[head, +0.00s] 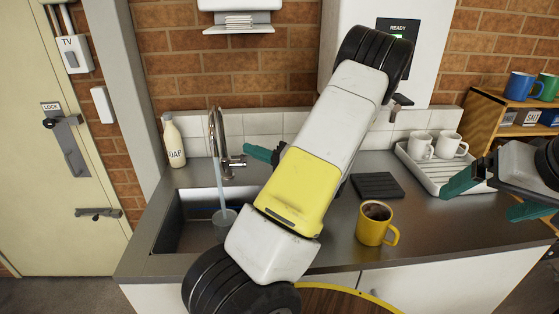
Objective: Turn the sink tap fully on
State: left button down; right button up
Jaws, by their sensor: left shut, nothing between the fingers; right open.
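The chrome sink tap (214,135) stands upright at the back of the steel sink (170,228). A pale stream of water runs from its spout down into the basin. Its small lever (235,162) sticks out at the right of the tap's base. My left gripper (250,148) is shut and empty, its teal fingertips just right of and slightly above the lever; whether they touch it I cannot tell. My own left arm hides the rest of that gripper. My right gripper (480,203) is open and empty over the right of the counter.
A soap bottle (173,142) stands left of the tap. A yellow mug (372,223) of dark drink and a black mat (377,186) are right of my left arm. A white tray (409,163) holds two mugs, and a wooden shelf (483,119) stands behind my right gripper.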

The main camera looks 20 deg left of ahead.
pick_arm(q)
jog(key=s+d+r, duration=0.1)
jog(key=s+d, duration=0.6)
jog(key=s, duration=0.2)
jog(key=shift+s+r, duration=0.15)
jog(key=shift+s, duration=0.2)
jog(key=shift+d, duration=0.1)
